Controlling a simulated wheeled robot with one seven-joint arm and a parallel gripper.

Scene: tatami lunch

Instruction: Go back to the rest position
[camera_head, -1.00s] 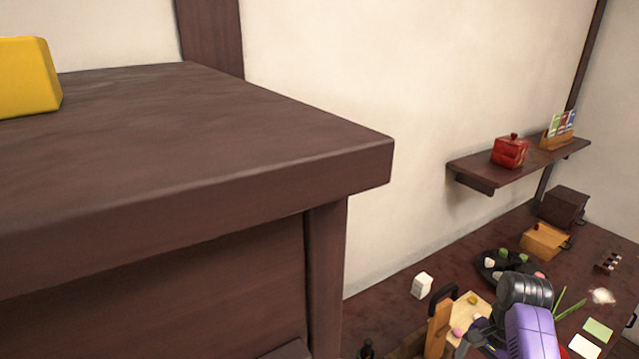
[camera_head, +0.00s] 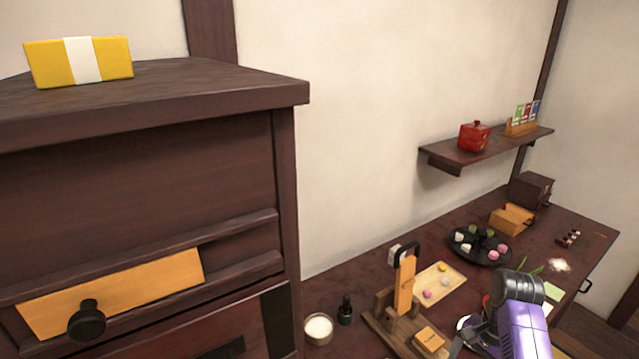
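My purple and dark grey arm (camera_head: 522,318) shows at the lower right, over the dark brown counter (camera_head: 350,268). It reaches in front of several things on the counter. I cannot make out the fingertips of my gripper, so its opening and anything it may hold are hidden.
A dark cabinet (camera_head: 200,180) fills the left, with a yellow white-banded box (camera_head: 110,60) on top and a slanted orange panel (camera_head: 140,293). The counter bears a wooden stand (camera_head: 404,285), a light tray (camera_head: 450,275) and a black plate (camera_head: 470,257). A wall shelf (camera_head: 490,152) holds a red box (camera_head: 474,136).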

